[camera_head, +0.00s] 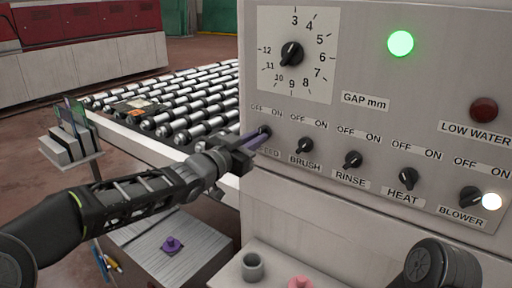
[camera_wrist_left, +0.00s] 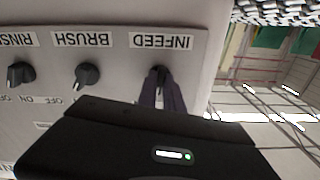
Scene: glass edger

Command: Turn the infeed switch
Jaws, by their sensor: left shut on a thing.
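The infeed switch (camera_head: 265,131) is the leftmost black knob in the row on the grey control panel, with OFF and ON printed above it. My left gripper (camera_head: 262,135) reaches it from the left, its purple fingers shut on the knob. In the left wrist view the infeed switch (camera_wrist_left: 159,72) sits between the two fingertips, beside the INFEED label. The fingers partly hide the knob, so I cannot tell which way it points. My right gripper is out of view; only part of my right arm shows at the lower right.
The brush (camera_head: 304,146), rinse (camera_head: 353,159), heat (camera_head: 408,178) and blower (camera_head: 470,197) knobs run to the right. A gap dial (camera_head: 291,54) is above. A green lamp (camera_head: 400,43) and a white lamp are lit. A roller conveyor (camera_head: 180,110) lies behind my left gripper.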

